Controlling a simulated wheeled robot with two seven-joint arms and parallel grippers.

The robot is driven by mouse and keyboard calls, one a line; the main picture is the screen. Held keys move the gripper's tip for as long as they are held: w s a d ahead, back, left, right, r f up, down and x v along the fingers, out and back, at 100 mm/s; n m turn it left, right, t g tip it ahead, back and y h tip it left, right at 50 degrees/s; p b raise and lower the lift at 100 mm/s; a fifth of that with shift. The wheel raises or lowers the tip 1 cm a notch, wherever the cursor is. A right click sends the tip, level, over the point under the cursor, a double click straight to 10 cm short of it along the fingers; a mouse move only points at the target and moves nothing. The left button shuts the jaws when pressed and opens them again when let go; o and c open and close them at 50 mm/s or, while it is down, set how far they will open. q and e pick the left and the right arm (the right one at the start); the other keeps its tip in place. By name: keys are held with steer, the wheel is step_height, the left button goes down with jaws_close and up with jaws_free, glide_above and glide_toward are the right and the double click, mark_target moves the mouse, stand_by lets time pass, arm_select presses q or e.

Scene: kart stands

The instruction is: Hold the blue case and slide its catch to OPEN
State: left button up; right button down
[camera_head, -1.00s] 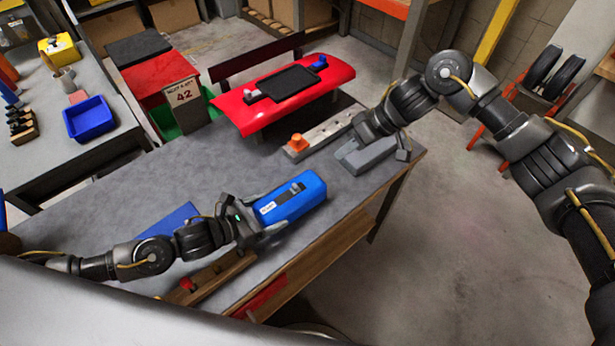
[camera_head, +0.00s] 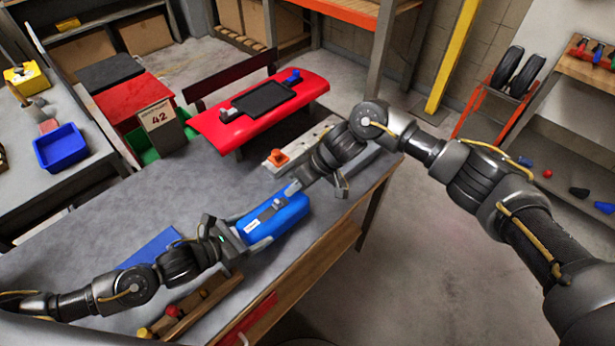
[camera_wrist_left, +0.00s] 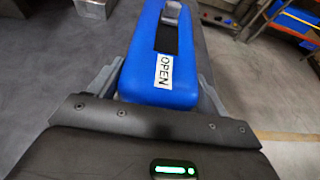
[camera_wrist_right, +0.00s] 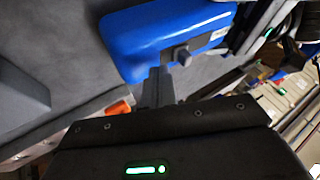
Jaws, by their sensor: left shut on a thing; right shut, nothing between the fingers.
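The blue case (camera_head: 286,221) lies near the table's right end in the head view. My left gripper (camera_head: 252,229) is shut on it, with one finger along each side, as the left wrist view also shows (camera_wrist_left: 157,90). A dark slot runs along the case's top, with a white OPEN label (camera_wrist_left: 163,71) at the end nearer my left gripper. The grey catch (camera_wrist_left: 172,12) stands towards the slot's other end. My right gripper (camera_head: 293,188) is shut and empty at the case's far end. In the right wrist view its fingertips (camera_wrist_right: 160,75) are close beside the catch (camera_wrist_right: 182,56); contact is unclear.
A grey block (camera_head: 362,158) lies partly behind my right arm. An orange piece (camera_head: 277,157) sits on a pale strip behind the case. A flat blue piece (camera_head: 150,248) and a wooden rack (camera_head: 205,305) lie near my left arm. The table's middle left is clear.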

steer(key=shift+s+a, duration=0.65)
steer(key=shift+s, duration=0.15)
steer(key=shift+s+a, duration=1.3)
steer(key=shift+s, duration=0.2)
steer(key=w+d, duration=0.3)
steer(key=shift+w, duration=0.2)
steer(key=s+v, duration=0.1)
steer(key=v, duration=0.8)
steer(key=shift+w+d+r, duration=0.25)
steer(key=shift+w+r, duration=0.1)
steer(key=shift+w, duration=0.05)
